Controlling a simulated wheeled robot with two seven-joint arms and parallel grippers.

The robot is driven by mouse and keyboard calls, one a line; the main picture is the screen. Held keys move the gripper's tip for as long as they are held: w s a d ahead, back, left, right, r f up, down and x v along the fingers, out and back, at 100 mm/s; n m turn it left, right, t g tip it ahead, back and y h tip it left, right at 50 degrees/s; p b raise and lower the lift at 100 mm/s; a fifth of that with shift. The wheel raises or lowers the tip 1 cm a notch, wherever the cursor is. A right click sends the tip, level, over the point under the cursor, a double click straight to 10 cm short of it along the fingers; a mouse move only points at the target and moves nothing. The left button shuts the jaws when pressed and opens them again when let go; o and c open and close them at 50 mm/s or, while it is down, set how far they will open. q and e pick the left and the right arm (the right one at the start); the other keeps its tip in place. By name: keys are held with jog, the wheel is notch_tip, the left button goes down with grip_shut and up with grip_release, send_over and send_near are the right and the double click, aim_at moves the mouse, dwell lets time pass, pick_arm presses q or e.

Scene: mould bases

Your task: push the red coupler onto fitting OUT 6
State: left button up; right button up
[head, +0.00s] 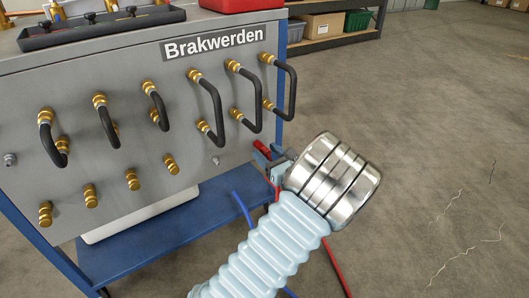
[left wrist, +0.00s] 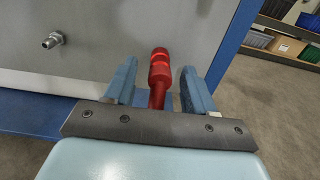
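The red coupler (head: 262,147) is near the right edge of the grey panel in the head view. In the left wrist view the red coupler (left wrist: 159,70) stands between the two blue fingers of my left gripper (left wrist: 160,80), with a narrow gap on each side. My left gripper (head: 274,160) is open around it. What the coupler's far end rests on is hidden. A bare metal fitting (head: 215,161) sticks out of the panel left of the coupler; it also shows in the left wrist view (left wrist: 52,40). No OUT 6 label is readable. My right gripper is not in view.
The panel (head: 150,75) carries black looped handles and several brass fittings (head: 170,164). A blue lower shelf (head: 150,248) lies beneath. Red and blue hoses hang below my left gripper. A shelf with boxes (head: 320,30) stands behind. The floor at right is clear.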

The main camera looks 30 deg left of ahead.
pick_arm(q)
grip_shut()
jog(key=shift+d, duration=0.2)
jog(key=shift+p+v, duration=0.95)
jog(key=shift+v, duration=1.4)
jog(key=shift+s, duration=0.1)
jog(key=p, duration=0.2)
send_near(268, 154)
jog(key=shift+s+d, duration=0.2)
jog(key=shift+d, duration=0.25)
